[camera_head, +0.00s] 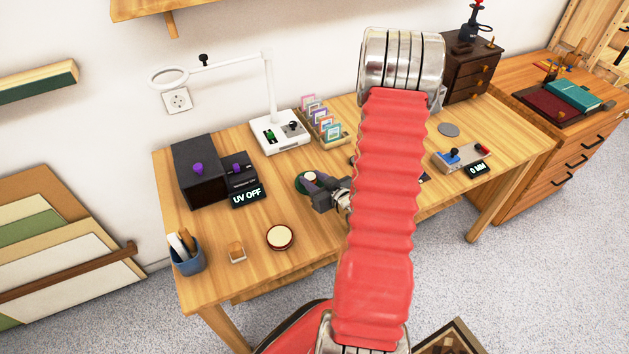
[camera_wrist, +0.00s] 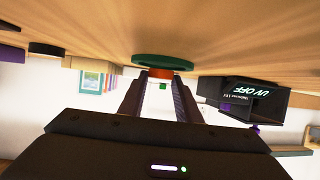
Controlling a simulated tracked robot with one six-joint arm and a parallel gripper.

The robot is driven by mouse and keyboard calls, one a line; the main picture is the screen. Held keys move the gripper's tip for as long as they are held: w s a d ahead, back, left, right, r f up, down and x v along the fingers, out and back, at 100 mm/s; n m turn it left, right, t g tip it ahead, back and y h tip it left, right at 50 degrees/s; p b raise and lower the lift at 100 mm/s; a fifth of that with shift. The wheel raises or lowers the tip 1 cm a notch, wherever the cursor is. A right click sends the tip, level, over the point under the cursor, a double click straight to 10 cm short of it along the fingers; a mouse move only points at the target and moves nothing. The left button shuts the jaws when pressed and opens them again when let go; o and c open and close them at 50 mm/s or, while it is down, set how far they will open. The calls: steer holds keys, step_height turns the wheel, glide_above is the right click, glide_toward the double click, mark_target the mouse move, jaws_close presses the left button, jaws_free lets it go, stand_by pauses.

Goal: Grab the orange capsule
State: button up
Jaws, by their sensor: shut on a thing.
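The orange capsule (camera_wrist: 160,73) shows in the wrist view as a short orange band between my fingertips, right against a green round pad (camera_wrist: 166,59). My gripper (camera_wrist: 161,80) is shut on it, with one dark finger on each side. In the head view my gripper (camera_head: 319,187) is low over the desk at the green pad (camera_head: 301,186), where a pale round top shows by the fingertips. The capsule's orange side is hidden there by the fingers. I cannot tell if it touches the pad.
My red arm hides the desk's middle.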

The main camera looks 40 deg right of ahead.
mark_target(313, 180)
steer(key=shift+r, duration=4.55)
steer(key=shift+w, duration=0.1)
